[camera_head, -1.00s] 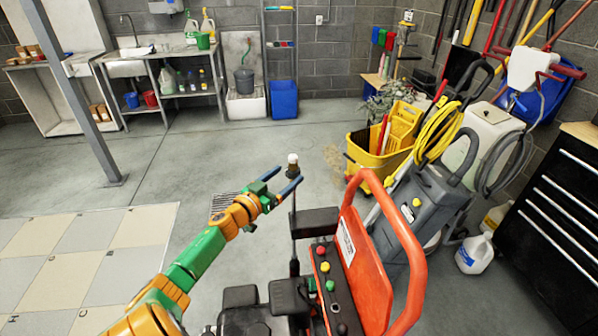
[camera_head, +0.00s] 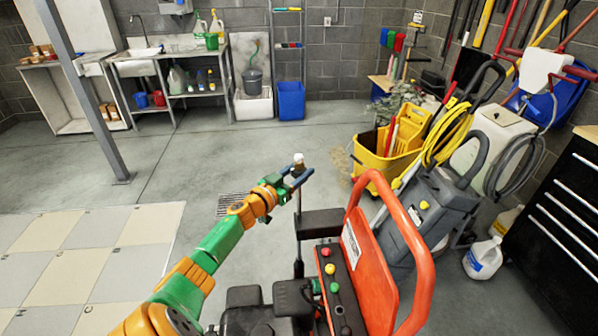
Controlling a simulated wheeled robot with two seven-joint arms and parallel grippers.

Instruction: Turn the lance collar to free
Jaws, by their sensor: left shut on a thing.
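The lance (camera_head: 298,215) stands upright as a thin dark rod on the red-framed machine, with a small pale knob-like top (camera_head: 299,158). My left gripper (camera_head: 300,176) is at the lance just below that top, with its blue fingers on either side. It is shut on the lance's upper end, where the collar seems to be. The collar is too small and too covered by the fingers to tell which way it is turned. My right gripper is not in view.
The machine's red handle (camera_head: 420,255) and button panel (camera_head: 338,290) stand close on the right. Behind are a yellow mop bucket (camera_head: 375,165) and a grey machine (camera_head: 425,215). A tiled mat (camera_head: 90,255) lies at left. The middle floor is open.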

